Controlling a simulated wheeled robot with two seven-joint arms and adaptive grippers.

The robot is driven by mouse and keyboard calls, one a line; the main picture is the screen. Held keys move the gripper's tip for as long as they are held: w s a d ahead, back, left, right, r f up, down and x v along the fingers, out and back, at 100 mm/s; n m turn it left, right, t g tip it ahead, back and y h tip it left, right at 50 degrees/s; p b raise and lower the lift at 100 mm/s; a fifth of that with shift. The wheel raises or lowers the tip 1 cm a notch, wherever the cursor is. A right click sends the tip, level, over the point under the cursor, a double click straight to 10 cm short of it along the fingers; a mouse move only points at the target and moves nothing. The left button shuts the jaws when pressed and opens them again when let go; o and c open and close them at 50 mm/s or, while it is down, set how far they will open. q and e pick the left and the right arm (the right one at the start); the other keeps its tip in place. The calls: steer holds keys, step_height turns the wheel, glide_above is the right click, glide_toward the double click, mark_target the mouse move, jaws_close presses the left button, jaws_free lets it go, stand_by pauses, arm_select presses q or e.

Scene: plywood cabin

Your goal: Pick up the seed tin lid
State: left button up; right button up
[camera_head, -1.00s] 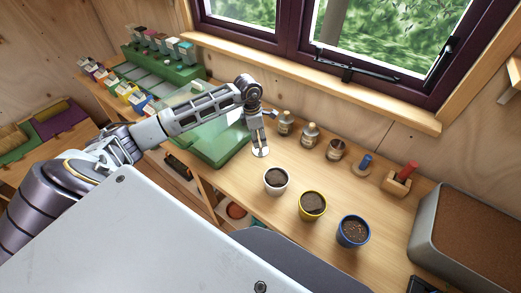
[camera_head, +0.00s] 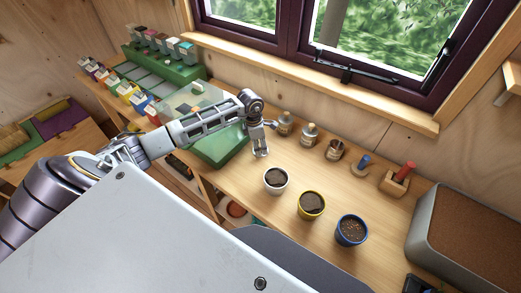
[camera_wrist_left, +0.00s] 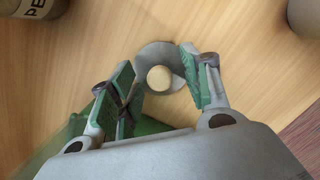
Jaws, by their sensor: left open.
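The seed tin lid is a grey metal disc (camera_wrist_left: 150,54) with a round cream knob on top. It lies flat on the wooden bench. I cannot tell whether the fingers touch the lid. In the head view my left gripper (camera_head: 260,150) is low over the bench and hides most of the lid. My right gripper is out of view.
White (camera_head: 275,182), yellow (camera_head: 311,214) and blue (camera_head: 353,240) pots of soil stand in front. A green tray (camera_head: 222,152) lies left of the gripper. The bench between the pots and jars is clear.

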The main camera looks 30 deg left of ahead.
mark_target(260, 145)
arm_select(q)
steer(key=c, duration=0.9)
steer(key=shift+r, duration=0.1)
step_height(260, 145, up, 8)
steer(key=shift+f+b, duration=0.1)
steer(key=shift+b, duration=0.7)
steer(key=shift+r, duration=1)
